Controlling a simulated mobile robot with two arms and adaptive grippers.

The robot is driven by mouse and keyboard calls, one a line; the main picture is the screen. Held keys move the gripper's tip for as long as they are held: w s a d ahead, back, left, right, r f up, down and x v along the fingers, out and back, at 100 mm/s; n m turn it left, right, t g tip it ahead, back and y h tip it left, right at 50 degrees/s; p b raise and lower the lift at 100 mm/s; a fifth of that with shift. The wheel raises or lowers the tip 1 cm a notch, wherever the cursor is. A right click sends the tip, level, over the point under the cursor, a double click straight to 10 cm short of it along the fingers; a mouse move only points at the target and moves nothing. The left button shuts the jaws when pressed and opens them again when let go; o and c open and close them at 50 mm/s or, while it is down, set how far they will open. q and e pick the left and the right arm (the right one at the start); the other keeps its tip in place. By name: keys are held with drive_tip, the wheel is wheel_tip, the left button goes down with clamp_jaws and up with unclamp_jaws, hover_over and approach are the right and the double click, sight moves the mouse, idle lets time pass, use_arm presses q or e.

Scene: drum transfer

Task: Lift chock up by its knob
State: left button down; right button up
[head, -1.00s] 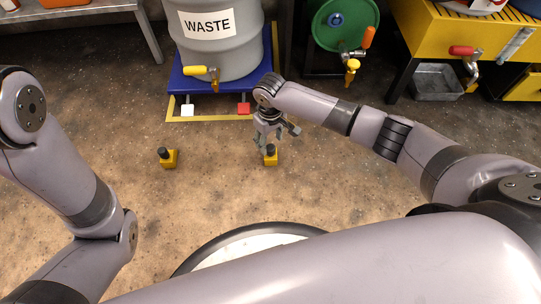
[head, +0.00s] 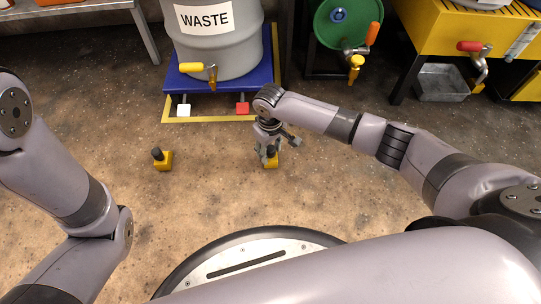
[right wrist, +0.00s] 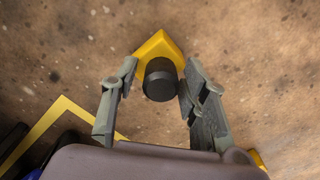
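Two yellow chocks with black knobs are on the floor. The right chock (head: 270,161) is under my right gripper (head: 268,153) in the head view. In the right wrist view this chock (right wrist: 158,46) has its black knob (right wrist: 160,80) between the two fingers of my right gripper (right wrist: 158,84). The fingers are apart, with a gap on the left side of the knob; the right finger is close to it, and I cannot tell if it touches. The left chock (head: 163,162) stands alone with its knob tilted. My left arm shows at the left, but its gripper is out of view.
A grey WASTE drum (head: 212,45) stands on a blue platform (head: 240,80) with white and red pedals, inside a yellow floor line. A green drum (head: 343,22) with a tap and a yellow bench (head: 440,40) are at the back right. The floor between the chocks is clear.

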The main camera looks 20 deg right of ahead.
clamp_jaws()
drive_tip(key=shift+r, duration=0.1)
idle(0.5)
